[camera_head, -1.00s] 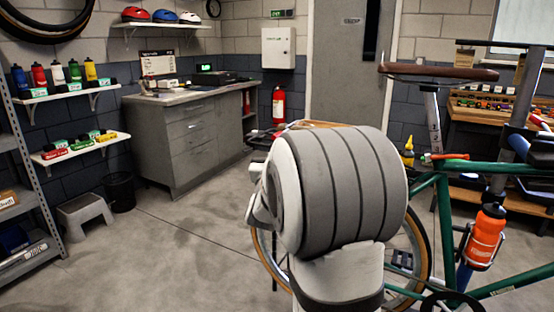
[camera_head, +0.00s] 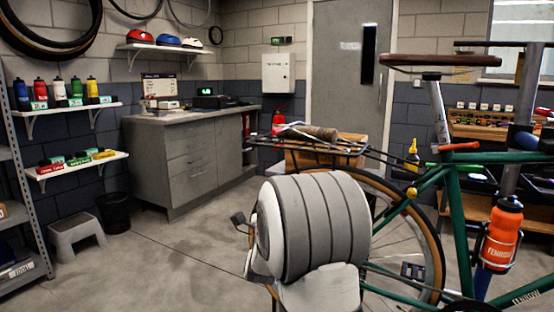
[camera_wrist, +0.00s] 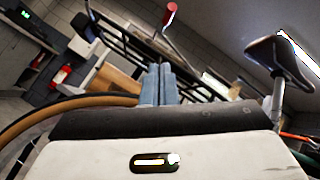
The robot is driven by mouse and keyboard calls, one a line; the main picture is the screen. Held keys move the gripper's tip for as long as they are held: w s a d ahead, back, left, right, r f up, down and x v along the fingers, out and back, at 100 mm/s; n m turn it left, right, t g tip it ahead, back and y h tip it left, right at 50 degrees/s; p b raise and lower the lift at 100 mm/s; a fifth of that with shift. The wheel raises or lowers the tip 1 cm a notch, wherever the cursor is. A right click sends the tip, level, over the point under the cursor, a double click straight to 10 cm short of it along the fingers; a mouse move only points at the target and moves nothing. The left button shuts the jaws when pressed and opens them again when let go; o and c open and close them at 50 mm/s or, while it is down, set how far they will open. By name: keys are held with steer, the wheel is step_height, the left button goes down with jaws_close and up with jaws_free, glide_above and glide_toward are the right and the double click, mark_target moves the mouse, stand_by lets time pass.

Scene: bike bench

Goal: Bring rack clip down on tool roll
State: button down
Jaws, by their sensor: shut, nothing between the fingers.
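The tool roll (camera_head: 318,132) is a brown-grey bundle lying on the black rear rack (camera_head: 340,147) of the green bike in the head view. A thin light bar with a small red end, seemingly the rack clip (camera_head: 292,126), shows at the roll's left end; its exact angle is unclear. In the wrist view, a raised rod with a red tip (camera_wrist: 169,14), probably the clip's grip, stands beyond the dark rack bars (camera_wrist: 125,40). My gripper (camera_wrist: 158,68) has its two blue-grey fingers together and empty, pointing toward the rack. It is hidden behind my arm in the head view.
A wooden box (camera_head: 361,148) is behind the rack. The saddle (camera_head: 440,63) and green frame (camera_head: 453,215) are at the right. A grey cabinet (camera_head: 188,165) stands at the back left.

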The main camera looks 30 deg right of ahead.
steer(key=shift+w+d+r+m+h+b, duration=0.15)
steer(key=shift+w+d+r+m+b, duration=0.35)
steer(key=shift+w+r+m, duration=0.7)
steer(key=shift+w+d+r+m+h+b, duration=0.15)
steer(key=shift+w+d+r+m, duration=0.45)
steer(key=shift+r, duration=1.15)
steer(key=shift+w+d+r+m+h+b, duration=0.1)
steer(key=shift+w+d+r+m+b, duration=0.45)
steer(key=shift+w+r, duration=0.85)
steer(key=shift+s+d, duration=0.15)
steer(key=shift+d, duration=0.1)
